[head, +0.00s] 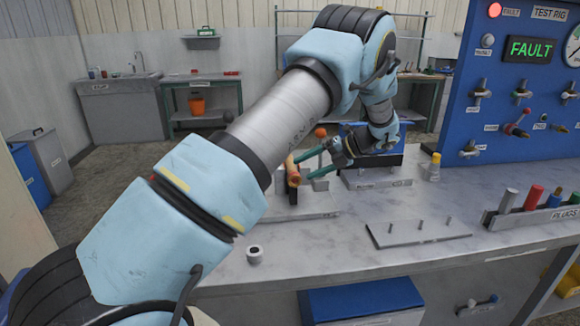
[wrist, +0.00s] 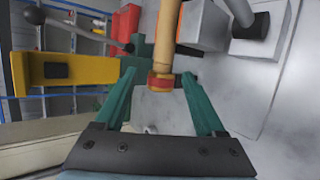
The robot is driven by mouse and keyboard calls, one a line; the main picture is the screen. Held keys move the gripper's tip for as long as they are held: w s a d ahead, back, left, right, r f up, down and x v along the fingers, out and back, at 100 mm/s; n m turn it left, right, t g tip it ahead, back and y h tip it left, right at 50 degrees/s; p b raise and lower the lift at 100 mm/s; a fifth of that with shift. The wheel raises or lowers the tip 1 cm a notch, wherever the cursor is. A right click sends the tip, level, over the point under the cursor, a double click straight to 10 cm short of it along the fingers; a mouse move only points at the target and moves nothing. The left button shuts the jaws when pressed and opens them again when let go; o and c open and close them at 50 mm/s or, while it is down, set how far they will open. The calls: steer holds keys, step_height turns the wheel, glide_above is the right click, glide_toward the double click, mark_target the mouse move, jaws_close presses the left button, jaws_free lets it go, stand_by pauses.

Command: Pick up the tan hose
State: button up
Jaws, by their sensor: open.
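The tan hose (head: 292,170) stands at the left side of the bench, just beyond my gripper's fingertips in the head view. In the wrist view the tan hose (wrist: 166,40) comes down from the top edge, and its red-and-gold end collar lies between the fingers. My gripper (head: 304,166) has two green fingers, spread apart. In the wrist view my gripper (wrist: 160,88) is open, with gaps showing between the hose end and both fingers. Whether a finger touches the hose higher up cannot be told.
A yellow bracket (wrist: 75,68) is left of the fingers in the wrist view; a grey block (wrist: 203,25) is at right. The blue test rig (head: 515,95) and plug rack (head: 530,217) stand at right.

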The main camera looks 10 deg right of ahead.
mark_target(296, 174)
steer(key=shift+p+x, duration=0.95)
steer(key=shift+x, duration=1.45)
steer(key=shift+d+f, duration=0.1)
jaws_close()
